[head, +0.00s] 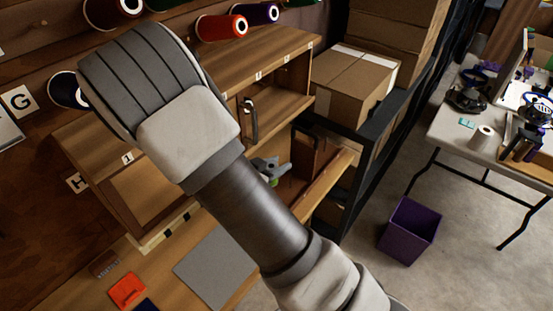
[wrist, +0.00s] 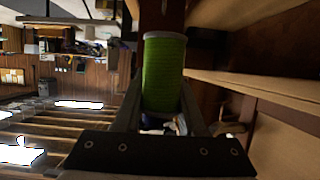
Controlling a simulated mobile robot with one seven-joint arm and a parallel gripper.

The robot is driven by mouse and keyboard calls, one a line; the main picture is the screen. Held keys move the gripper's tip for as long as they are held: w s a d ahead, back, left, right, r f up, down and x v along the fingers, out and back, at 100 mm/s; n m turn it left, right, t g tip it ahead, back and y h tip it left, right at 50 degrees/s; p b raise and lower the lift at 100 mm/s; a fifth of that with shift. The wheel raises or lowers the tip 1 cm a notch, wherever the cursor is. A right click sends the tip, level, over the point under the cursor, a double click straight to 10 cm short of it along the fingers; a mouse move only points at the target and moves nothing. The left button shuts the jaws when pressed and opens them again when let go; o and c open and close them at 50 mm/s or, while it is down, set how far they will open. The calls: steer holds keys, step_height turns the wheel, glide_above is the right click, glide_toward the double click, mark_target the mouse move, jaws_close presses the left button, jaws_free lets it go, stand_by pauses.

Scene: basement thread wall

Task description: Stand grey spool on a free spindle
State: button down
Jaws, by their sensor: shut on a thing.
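My gripper (head: 268,170) is shut on a green spool (wrist: 163,75) with a pale grey end rim. The spool lies between both fingers in the wrist view; only a bit of green shows under the gripper in the head view. The gripper hangs in front of the wooden cabinet, near its right end. A pale grey spool-like thing (head: 486,138) stands on the white table at right; I cannot tell if it is the grey spool. A red spool (head: 222,27) and a purple spool (head: 262,13) sit on the wall. I cannot make out a bare spindle.
The wooden cabinet (head: 262,60) has a ledge and dark handle. Cardboard boxes (head: 355,85) fill a black rack right of it. A purple bin (head: 409,230) stands on open floor before the white table (head: 453,128). A grey mat (head: 216,268) lies on the bench.

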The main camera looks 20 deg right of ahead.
steer(key=shift+w+d+f, duration=0.2)
steer(key=shift+d+f, duration=0.05)
step_height(320, 180, down, 9)
steer(key=b, duration=0.9)
steer(key=shift+r, duration=0.2)
steer(key=shift+f+b, duration=0.4)
steer(key=shift+f, duration=0.35)
steer(key=shift+f, duration=0.25)
steer(key=shift+f, duration=0.15)
steer(key=shift+c, duration=2)
jaws_free()
steer(key=p+v, duration=0.3)
steer(key=v, duration=1.4)
steer(key=shift+a+r, duration=0.25)
